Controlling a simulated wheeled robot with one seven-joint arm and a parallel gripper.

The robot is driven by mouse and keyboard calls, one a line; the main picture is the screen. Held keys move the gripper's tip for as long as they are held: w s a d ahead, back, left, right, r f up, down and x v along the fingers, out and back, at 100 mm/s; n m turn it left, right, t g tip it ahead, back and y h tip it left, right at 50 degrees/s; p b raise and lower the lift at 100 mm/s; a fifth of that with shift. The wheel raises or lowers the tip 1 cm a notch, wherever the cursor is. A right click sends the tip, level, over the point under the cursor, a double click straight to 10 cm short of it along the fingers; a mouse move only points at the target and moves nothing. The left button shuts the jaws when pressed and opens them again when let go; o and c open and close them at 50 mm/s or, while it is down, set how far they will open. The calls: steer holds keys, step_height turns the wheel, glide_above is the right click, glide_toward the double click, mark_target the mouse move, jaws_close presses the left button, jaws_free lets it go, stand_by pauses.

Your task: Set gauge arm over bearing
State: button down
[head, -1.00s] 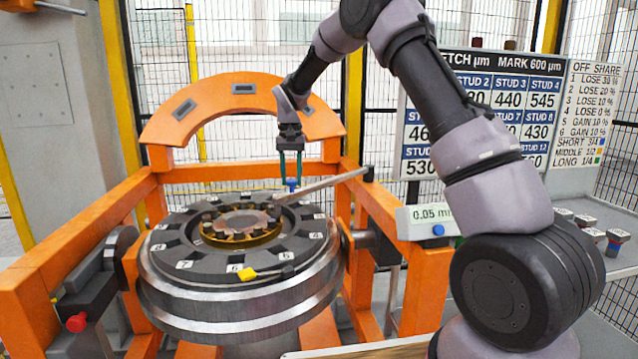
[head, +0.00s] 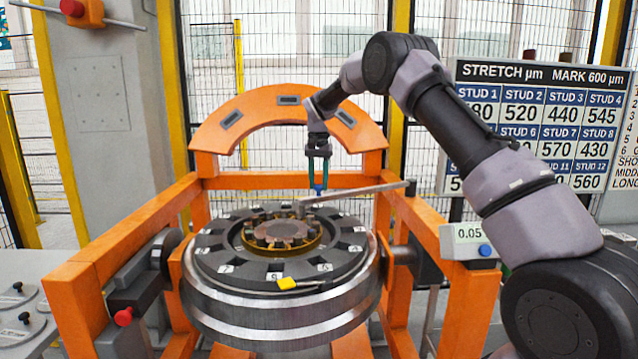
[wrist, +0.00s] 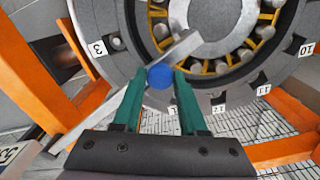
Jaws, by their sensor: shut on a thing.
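The gauge arm (head: 362,194) is a grey bar running left from a dark pivot post at the right of the frame. Its free end reaches over the back right of the bearing (head: 282,234), a brass-coloured cage with rollers around a grey centre. My gripper (head: 319,190) points down and is shut on the arm's blue knob. In the wrist view, the teal fingers of my gripper (wrist: 160,80) flank the blue knob (wrist: 160,76). The bar (wrist: 115,107) runs diagonally there, its tip overlapping the roller ring near the centre plate (wrist: 215,18).
The bearing sits in a dark numbered ring on a steel wheel (head: 270,322) inside an orange gantry (head: 100,252). A gauge readout (head: 468,236) shows 0.05 at right. A stud board (head: 540,125) stands behind.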

steer(key=shift+c, duration=2.3)
jaws_free()
step_height(320, 180, up, 11)
